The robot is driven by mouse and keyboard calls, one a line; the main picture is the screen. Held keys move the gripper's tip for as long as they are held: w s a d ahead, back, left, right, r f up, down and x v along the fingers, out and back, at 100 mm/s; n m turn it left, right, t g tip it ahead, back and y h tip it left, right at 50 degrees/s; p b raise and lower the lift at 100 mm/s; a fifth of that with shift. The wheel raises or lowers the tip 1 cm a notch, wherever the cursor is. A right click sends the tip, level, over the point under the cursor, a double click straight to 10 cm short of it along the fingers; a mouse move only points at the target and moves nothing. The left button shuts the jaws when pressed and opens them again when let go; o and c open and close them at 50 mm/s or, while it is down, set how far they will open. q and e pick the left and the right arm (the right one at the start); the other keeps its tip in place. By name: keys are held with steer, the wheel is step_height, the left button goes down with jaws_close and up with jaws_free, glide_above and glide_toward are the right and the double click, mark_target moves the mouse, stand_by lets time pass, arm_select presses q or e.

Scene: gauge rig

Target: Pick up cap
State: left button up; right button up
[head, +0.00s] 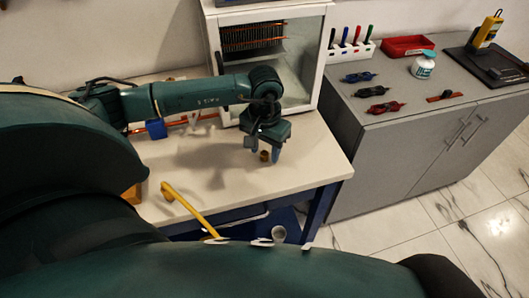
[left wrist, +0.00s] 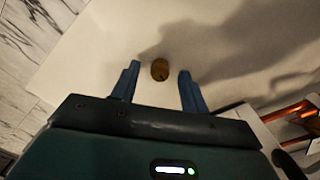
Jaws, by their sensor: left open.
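The cap (head: 264,156) is a small brown-gold round piece on the white table. In the left wrist view the cap (left wrist: 160,70) lies between and slightly beyond the tips of two blue fingers. My left gripper (head: 264,152) points down over it, with its fingers apart; it also shows in the left wrist view (left wrist: 158,72). The fingers do not appear to touch the cap. The exact height of the fingertips above the table is hard to tell. My right gripper is not in view.
A glass-fronted cabinet (head: 302,62) stands behind the gripper on the white table (head: 300,165). A yellow bar (head: 188,208) sticks up at the table's front.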

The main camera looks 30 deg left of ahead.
arm_select(q)
steer(key=shift+c, duration=0.6)
jaws_close()
